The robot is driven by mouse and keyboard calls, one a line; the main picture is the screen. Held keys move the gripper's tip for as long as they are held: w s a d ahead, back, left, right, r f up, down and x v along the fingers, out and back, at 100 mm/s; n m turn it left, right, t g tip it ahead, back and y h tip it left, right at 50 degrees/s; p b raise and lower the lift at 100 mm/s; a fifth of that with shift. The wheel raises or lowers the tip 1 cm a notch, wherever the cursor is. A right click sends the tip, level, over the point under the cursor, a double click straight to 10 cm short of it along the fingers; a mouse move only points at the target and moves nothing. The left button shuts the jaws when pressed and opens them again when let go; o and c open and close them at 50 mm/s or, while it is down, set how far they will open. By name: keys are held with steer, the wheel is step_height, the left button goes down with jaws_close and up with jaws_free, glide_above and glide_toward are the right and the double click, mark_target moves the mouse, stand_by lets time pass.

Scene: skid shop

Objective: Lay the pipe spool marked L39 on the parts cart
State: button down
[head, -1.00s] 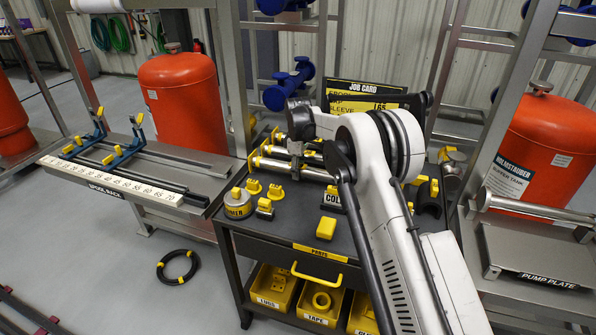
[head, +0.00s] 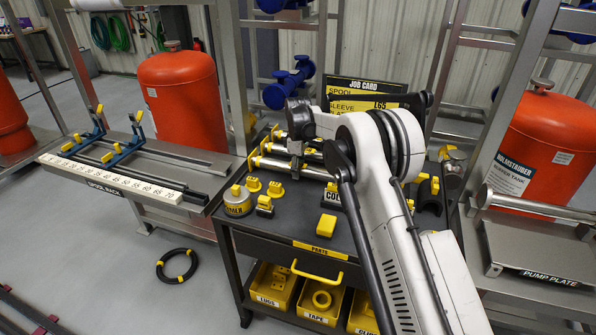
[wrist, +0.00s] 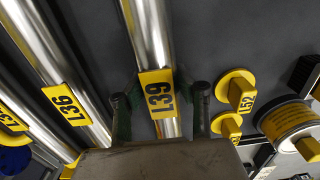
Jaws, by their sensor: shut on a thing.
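The pipe spool marked L39 (wrist: 146,35) is a shiny steel pipe with a yellow tag. In the wrist view it runs between the two fingers of my gripper (wrist: 160,98), which is shut on it. In the head view my gripper (head: 296,156) is over the back left of the dark-topped parts cart (head: 290,229), and my arm hides part of it. The spool lies level low over the cart top; I cannot tell whether it touches. A spool marked L36 (wrist: 42,55) lies beside it, roughly parallel, with another tagged pipe farther left.
Yellow-capped parts, including one marked L52 (wrist: 238,90), and a yellow block (head: 328,225) occupy the cart top. A job card (head: 350,88) stands behind. The spool rack (head: 130,178) is to the left, the pump plate (head: 545,255) to the right.

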steer(key=c, duration=1.3)
jaws_free()
steer(key=shift+r, duration=0.15)
steer(key=shift+r+p, duration=1.35)
steer(key=shift+r, duration=2.55)
